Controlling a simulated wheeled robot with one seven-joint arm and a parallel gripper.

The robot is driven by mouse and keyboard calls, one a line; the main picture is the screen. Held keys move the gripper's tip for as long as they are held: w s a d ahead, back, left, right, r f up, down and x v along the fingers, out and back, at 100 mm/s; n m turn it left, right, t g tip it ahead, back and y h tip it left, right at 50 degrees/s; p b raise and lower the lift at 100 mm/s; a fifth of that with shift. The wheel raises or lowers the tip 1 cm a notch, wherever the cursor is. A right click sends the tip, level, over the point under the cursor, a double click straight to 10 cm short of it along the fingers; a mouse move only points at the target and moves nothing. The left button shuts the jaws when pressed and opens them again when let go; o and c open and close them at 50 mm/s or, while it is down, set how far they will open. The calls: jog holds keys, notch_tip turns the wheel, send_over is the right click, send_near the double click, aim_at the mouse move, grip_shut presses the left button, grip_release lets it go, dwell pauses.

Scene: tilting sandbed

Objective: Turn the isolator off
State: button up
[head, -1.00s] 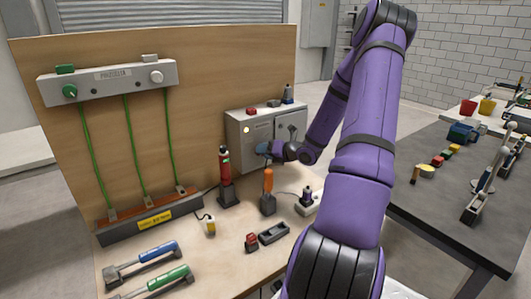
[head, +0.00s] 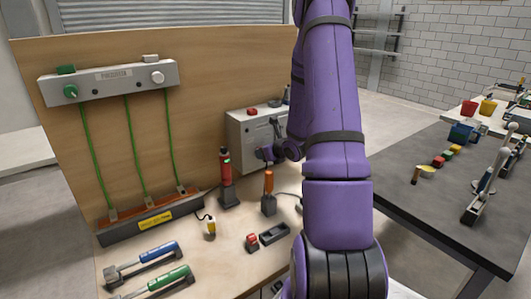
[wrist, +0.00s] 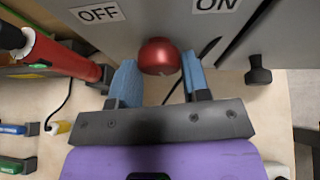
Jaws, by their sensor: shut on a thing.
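The grey isolator box (head: 238,128) stands on the bench against the wooden board, partly hidden by my arm. In the wrist view, its face carries an OFF label (wrist: 98,13) at left and an ON label (wrist: 216,4) at right. A round red knob (wrist: 160,54) sits below and between the labels. My gripper (wrist: 159,76) has its blue fingers on either side of the knob and is shut on it. In the head view my gripper (head: 264,154) is at the box's front, and the knob is hidden.
A red cylindrical tool (head: 225,168) stands close left of my gripper; it also shows in the wrist view (wrist: 58,55). An orange-handled tool (head: 268,183) stands in front. A black socket (head: 274,234) lies nearer. The board's panel (head: 112,80) has green cables.

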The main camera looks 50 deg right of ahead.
jog(key=n+h, duration=0.2)
jog(key=shift+a+n+h, duration=0.25)
jog(key=shift+n+h, duration=0.05)
jog(key=shift+n, duration=0.1)
jog(key=shift+g, duration=0.3)
jog(key=o, duration=0.9)
